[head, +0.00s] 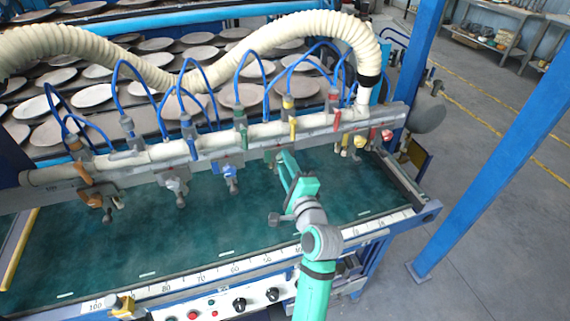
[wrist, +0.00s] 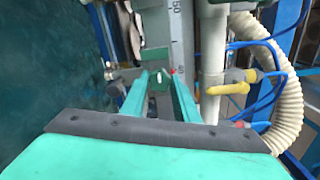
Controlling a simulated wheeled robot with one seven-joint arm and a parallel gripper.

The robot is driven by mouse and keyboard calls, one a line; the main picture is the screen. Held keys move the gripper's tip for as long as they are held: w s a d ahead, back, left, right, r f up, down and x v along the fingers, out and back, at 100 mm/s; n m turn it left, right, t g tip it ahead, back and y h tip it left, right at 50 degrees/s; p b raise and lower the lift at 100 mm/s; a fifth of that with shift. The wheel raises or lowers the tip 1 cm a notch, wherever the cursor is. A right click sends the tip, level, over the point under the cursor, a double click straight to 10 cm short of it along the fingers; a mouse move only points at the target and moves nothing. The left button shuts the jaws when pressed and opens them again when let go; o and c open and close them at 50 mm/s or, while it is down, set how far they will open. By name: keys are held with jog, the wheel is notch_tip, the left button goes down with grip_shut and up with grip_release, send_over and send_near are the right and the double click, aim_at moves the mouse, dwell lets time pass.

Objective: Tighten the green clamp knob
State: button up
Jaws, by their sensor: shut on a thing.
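The green clamp knob (wrist: 159,80) shows in the wrist view between the two green fingers of my gripper (wrist: 161,88). The gripper is shut on it. In the head view my gripper (head: 284,158) reaches up to the pale rail from the front, and its fingers mostly hide the knob there. The knob's exact angle is hard to tell.
The pale rail (head: 218,141) carries other clamps: orange (head: 92,193), grey (head: 176,188), blue (head: 230,177), yellow (head: 359,141) and red (head: 387,135). Blue hoses and a thick cream hose (head: 310,28) arch above.

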jog(key=shift+d+f, duration=0.1)
jog(key=o, duration=1.1)
jog(key=shift+c, duration=0.2)
jog(key=v, duration=1)
jog(key=shift+s, duration=0.45)
